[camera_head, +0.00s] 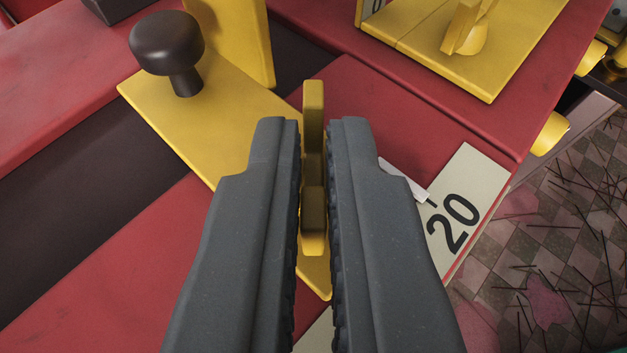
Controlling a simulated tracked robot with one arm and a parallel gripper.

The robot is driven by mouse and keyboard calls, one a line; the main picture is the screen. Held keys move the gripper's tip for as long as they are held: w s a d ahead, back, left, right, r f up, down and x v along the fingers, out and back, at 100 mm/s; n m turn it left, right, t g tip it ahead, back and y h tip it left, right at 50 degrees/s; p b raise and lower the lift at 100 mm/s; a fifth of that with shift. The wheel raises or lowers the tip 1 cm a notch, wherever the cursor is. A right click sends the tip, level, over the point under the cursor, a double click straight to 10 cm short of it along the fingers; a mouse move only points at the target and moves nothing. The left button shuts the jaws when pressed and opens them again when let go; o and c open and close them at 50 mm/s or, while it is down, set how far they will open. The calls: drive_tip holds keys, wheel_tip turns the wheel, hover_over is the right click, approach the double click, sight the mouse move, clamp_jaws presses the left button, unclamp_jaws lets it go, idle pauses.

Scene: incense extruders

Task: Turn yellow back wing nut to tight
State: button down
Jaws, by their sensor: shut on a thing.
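A yellow wing nut (313,218) stands between the two dark grey fingers of my gripper (314,185), seen edge-on with its wings in line with the fingers. My gripper is shut on it. The nut sits over a yellow plate (200,125) on the red machine top. The fingers hide the nut's sides and much of the plate's near end. I cannot tell from this view how tight the nut is.
A dark brown knob (168,48) stands on the plate, with a yellow upright block (236,35) behind it. A second yellow wing nut (466,28) is at the upper right. A label reading 20 (455,220) lies right of my gripper. Thin dark sticks litter the floor (560,240).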

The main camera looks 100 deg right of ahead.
drive_tip(key=shift+d+r, duration=0.1)
drive_tip(key=c, duration=1.6)
unclamp_jaws()
drive_tip(key=shift+w+a+r, duration=0.15)
drive_tip(key=shift+a, duration=0.45)
drive_tip(key=b+v, duration=0.1)
drive_tip(key=v, duration=1.1)
drive_tip(key=shift+a+r, duration=0.1)
drive_tip(key=shift+a, duration=0.15)
